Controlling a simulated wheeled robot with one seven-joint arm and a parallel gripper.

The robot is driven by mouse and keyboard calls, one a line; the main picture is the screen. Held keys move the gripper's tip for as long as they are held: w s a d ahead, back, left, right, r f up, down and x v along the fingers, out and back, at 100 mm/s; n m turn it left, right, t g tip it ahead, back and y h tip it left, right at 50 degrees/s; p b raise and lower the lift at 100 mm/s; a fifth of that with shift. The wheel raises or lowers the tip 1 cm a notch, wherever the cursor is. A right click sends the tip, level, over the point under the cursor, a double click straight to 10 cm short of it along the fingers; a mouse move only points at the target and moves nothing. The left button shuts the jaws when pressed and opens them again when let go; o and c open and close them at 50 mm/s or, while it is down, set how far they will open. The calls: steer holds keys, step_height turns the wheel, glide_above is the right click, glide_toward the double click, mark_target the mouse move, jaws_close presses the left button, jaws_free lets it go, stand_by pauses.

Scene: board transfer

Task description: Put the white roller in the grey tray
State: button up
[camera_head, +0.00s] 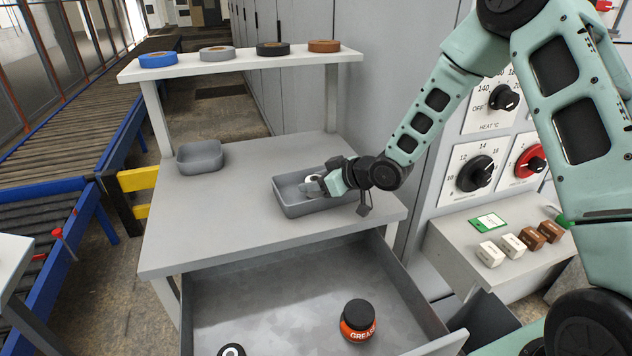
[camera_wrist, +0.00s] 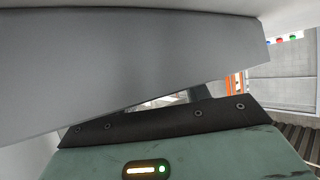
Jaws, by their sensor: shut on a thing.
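The grey tray (camera_head: 290,212) is the larger open container at the right of the worktable. My gripper (camera_head: 318,186) reaches into it from the right, with its fingers low inside the tray's opening. It is shut on a small white thing, the white roller (camera_head: 312,179), which shows only partly between the fingers. Whether the roller touches the tray floor I cannot tell. In the wrist view a grey surface (camera_wrist: 140,70) fills much of the picture close to my gripper; the roller is hidden there.
A smaller grey bin (camera_head: 200,158) stands at the table's back left. Tape rolls (camera_head: 217,53) line the shelf (camera_head: 255,65) above. The open drawer (camera_head: 270,300) in front holds a grease jar (camera_head: 358,321). A dial panel (camera_head: 478,172) and small blocks (camera_head: 512,245) are at the right.

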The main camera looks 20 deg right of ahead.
steer(key=shift+f, duration=0.15)
steer(key=o, duration=1)
steer(key=shift+o, duration=0.2)
